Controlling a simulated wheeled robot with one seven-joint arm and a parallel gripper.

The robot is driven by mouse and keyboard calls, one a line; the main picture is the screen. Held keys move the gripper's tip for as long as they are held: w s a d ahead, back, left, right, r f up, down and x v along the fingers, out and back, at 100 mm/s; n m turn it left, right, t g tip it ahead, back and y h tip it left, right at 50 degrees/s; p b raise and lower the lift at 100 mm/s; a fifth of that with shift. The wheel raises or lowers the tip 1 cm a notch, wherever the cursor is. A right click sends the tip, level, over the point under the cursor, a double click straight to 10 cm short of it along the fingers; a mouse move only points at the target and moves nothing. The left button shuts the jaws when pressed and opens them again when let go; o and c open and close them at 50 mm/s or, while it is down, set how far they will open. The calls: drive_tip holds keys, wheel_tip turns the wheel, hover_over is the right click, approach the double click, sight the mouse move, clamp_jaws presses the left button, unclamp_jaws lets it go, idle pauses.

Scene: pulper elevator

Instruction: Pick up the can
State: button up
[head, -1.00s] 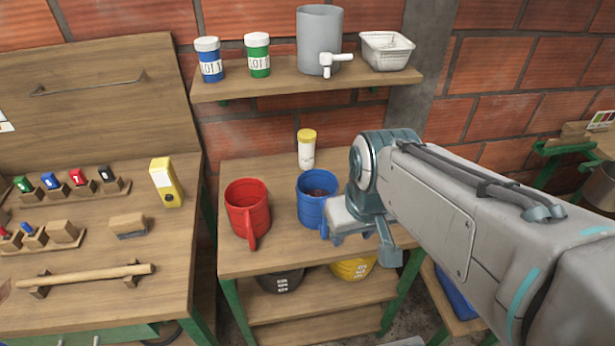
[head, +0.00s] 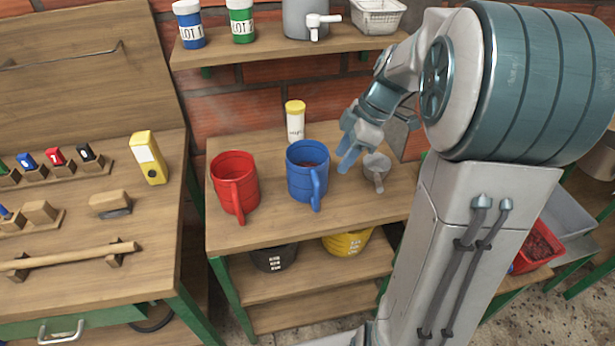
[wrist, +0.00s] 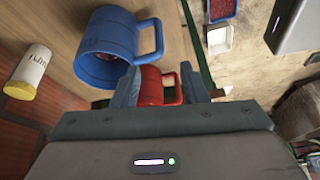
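Several can-like vessels show, and I cannot tell which one the task calls the can. A red handled can (head: 234,185) and a blue handled can (head: 308,172) stand upright on the middle table. My gripper (head: 347,160) is open and empty, just right of the blue can. In the wrist view, the blue can (wrist: 108,45) is left of my fingers, and the red can (wrist: 150,86) shows beyond the gap between them.
A wall shelf (head: 270,52) above holds LOT 1 and LOT 2 containers, a grey tank with a tap and a white basket. A workbench (head: 80,215) with racks stands left. Black and yellow buckets sit below the table.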

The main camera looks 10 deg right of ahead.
sight(318, 207)
drive_tip(key=p+x, duration=0.1)
drive_tip(key=x, duration=1.2)
drive_tip(key=shift+w+a+f, duration=0.15)
drive_tip(key=shift+w+f, duration=0.05)
drive_tip(key=shift+f, duration=0.15)
clamp_jaws()
